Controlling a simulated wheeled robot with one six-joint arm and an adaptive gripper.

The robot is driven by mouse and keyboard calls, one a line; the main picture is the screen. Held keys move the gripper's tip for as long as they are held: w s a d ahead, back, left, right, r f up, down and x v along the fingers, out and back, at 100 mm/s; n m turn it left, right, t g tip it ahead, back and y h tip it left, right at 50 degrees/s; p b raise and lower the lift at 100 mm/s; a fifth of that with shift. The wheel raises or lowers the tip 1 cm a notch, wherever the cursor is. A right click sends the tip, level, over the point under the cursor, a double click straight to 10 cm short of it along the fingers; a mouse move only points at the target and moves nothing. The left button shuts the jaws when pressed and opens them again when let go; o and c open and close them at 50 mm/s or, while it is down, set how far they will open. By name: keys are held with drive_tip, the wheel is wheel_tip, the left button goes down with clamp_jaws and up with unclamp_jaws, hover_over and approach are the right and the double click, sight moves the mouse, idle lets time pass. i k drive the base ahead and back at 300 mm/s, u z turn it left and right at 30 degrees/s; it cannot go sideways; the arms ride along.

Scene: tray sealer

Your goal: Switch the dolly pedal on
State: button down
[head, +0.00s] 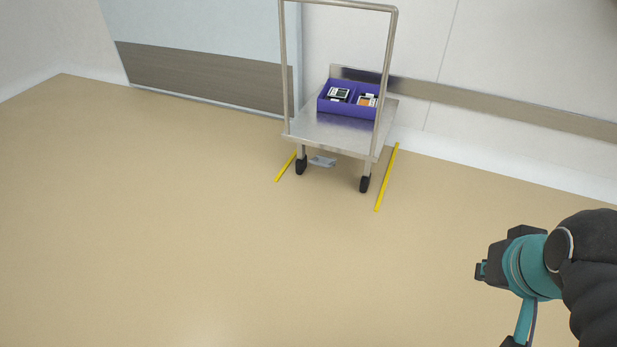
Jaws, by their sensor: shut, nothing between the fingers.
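The dolly (330,133) is a metal platform cart with a tall tubular handle and black wheels, standing by the far wall. The grey pedal (322,161) shows low under its near edge, between the two front wheels. It is too small to tell which way it is set. My gripper (481,271) is at the lower right, shut and empty, pointing left. It is well apart from the dolly and the pedal, on the near side of them.
A purple box (340,107) with packaged items sits on the dolly. Yellow floor strips (387,178) lie on both sides of the dolly. A wall with a rail (500,108) stands behind it. The beige floor (180,220) in front and to the left is clear.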

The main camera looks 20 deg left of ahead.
sight(325, 162)
drive_tip(key=k, duration=0.55)
drive_tip(key=u, duration=0.6)
drive_tip(key=i, duration=0.55)
drive_tip(key=u, duration=0.85)
drive_tip(key=i, duration=0.75)
drive_tip(key=z, duration=0.7)
drive_tip(key=i, duration=0.75)
drive_tip(key=z, duration=0.85)
